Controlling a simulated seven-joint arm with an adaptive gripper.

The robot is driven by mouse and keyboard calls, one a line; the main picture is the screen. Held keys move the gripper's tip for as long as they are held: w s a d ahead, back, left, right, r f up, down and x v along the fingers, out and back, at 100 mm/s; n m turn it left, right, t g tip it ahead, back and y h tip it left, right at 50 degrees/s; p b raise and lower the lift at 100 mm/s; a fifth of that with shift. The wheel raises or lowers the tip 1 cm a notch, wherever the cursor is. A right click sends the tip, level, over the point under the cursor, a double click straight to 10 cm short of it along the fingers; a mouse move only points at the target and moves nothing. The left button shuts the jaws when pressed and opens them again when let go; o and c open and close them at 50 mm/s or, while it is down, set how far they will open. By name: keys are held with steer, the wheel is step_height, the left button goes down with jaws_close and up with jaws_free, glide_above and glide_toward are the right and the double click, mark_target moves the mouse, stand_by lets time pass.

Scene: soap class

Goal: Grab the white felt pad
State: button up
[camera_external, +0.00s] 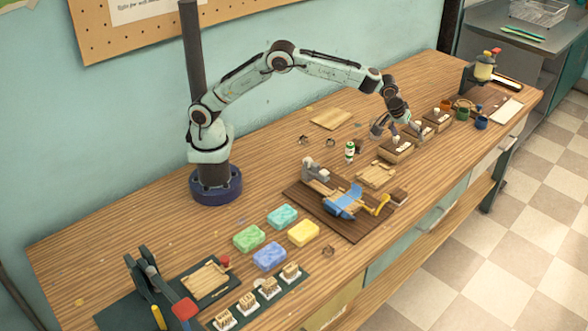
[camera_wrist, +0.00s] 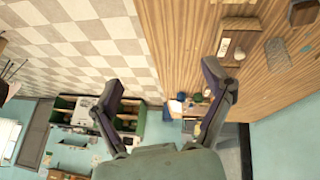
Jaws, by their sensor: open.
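A flat white rectangular pad (camera_external: 506,111) lies at the far right end of the workbench in the external view. It looks like the white felt pad, but its material is too small to tell. My gripper (camera_external: 397,132) is above the right half of the bench, by the wooden blocks and left of the pad, apart from it. In the wrist view my gripper (camera_wrist: 162,72) shows its two dark fingers spread wide with nothing between them. I cannot clearly pick out the pad in the wrist view.
Wooden blocks (camera_external: 396,149) with pale knobs stand under and beside my gripper. Small coloured cups (camera_external: 462,114) and a dark stand (camera_external: 468,78) are near the pad. Coloured soap bars (camera_external: 303,232) and a blue tool (camera_external: 343,201) lie further left. The bench's front edge drops to the floor.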

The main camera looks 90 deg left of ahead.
steer(key=m+g, duration=0.2)
glide_above(397, 194)
steer(key=s+d, duration=0.1)
steer(key=s, duration=0.1)
steer(key=shift+y, duration=0.4)
steer(key=f, duration=1.5)
steer(key=shift+w+d, duration=0.15)
steer(key=shift+w, duration=0.05)
steer(key=shift+w+f, duration=0.1)
steer(key=shift+f, duration=0.3)
steer(key=x, duration=0.5)
steer(key=shift+f, duration=0.25)
steer(key=shift+w, duration=0.1)
steer(key=c, duration=1.2)
